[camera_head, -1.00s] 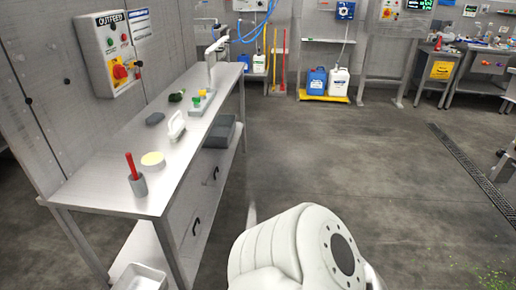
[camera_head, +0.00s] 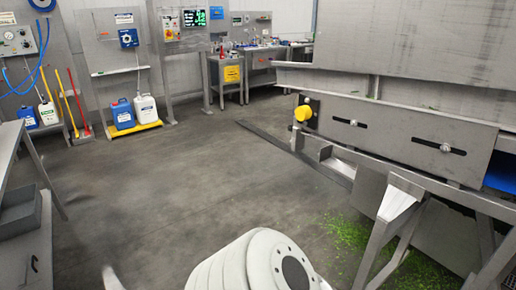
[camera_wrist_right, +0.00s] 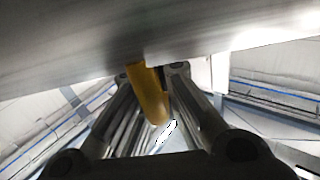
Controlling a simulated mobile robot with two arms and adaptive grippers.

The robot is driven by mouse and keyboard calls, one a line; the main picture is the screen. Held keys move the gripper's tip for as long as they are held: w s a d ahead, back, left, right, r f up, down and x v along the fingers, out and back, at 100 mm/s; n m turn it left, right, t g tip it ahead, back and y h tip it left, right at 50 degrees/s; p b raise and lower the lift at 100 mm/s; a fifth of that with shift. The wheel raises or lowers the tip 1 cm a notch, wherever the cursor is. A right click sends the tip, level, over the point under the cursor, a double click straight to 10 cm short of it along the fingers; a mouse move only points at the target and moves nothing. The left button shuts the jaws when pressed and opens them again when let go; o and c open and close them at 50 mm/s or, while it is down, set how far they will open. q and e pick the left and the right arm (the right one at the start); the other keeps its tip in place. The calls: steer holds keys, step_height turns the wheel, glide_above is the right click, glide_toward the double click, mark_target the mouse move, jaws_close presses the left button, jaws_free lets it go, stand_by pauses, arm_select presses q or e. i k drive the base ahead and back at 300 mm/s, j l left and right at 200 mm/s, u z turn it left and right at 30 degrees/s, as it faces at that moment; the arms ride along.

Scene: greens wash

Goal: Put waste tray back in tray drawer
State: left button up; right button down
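In the right wrist view, my right gripper (camera_wrist_right: 152,78) has its two fingers close around a yellow grip (camera_wrist_right: 150,95). The grip meets a wide grey metal surface (camera_wrist_right: 60,60) that fills the top of that view. This looks like the waste tray, but its full shape is out of view. Neither gripper shows in the head view. A front panel with a dark handle (camera_head: 34,263) shows under the bench at the lower left of the head view; I cannot tell if it is the tray drawer.
A grey bin (camera_head: 20,215) sits at the bench on the left. A steel machine (camera_head: 400,140) with a yellow knob and angled legs stands at the right, green scraps (camera_head: 345,235) on the floor below. Blue and white canisters (camera_head: 134,112) stand at the back. The middle floor is clear.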

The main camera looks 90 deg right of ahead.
mark_target(340, 169)
steer(key=l+z, duration=0.1)
steer(key=z, duration=0.4)
steer(key=i+l+z, duration=0.1)
steer(key=z, duration=0.4)
steer(key=i+z, duration=0.1)
steer(key=z, duration=0.4)
steer(key=i+l+z, duration=0.1)
steer(key=i+z, duration=0.2)
steer(key=z, duration=0.2)
steer(key=i+z, duration=0.3)
steer(key=z, duration=0.2)
steer(key=i+j+z, duration=0.15)
steer(key=i+z, duration=0.15)
steer(key=z, duration=0.2)
steer(key=i+j+z, duration=0.2)
steer(key=i+j, duration=0.15)
steer(key=i+j+z, duration=0.2)
steer(key=i+j, duration=0.15)
steer(key=i+j+z, duration=0.2)
steer(key=j, duration=0.4)
steer(key=i+j, duration=0.65)
steer(key=j, duration=0.3)
